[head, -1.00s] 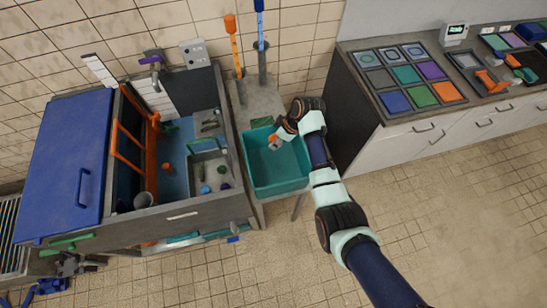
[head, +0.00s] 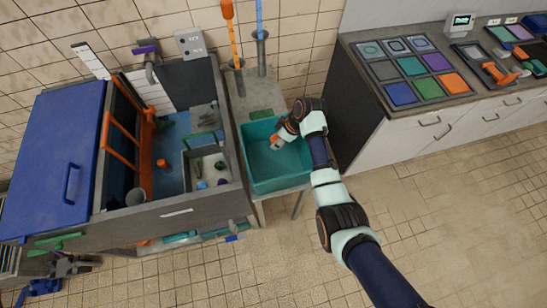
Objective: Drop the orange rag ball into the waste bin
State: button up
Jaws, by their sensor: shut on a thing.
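My gripper (head: 278,143) reaches down over the teal tub (head: 254,186), with its fingertips in or just above the opening. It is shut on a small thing. A little orange shows at the fingers, which fits the orange rag ball, but the ball's shape is mostly hidden by the gripper and too small to make out. The teal tub is the open container under the gripper. I cannot tell whether it is the waste bin, as no label shows. What I see of its floor is bare.
Left of the tub stands a grey wash unit (head: 176,213) with a blue lid (head: 60,150), an orange rack and small items in its basin (head: 207,165). Orange and blue handles (head: 230,40) stand behind the tub. A counter with coloured tiles (head: 425,70) is at right.

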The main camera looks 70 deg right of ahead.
jog(key=o, duration=1.2)
jog(key=v, duration=1.2)
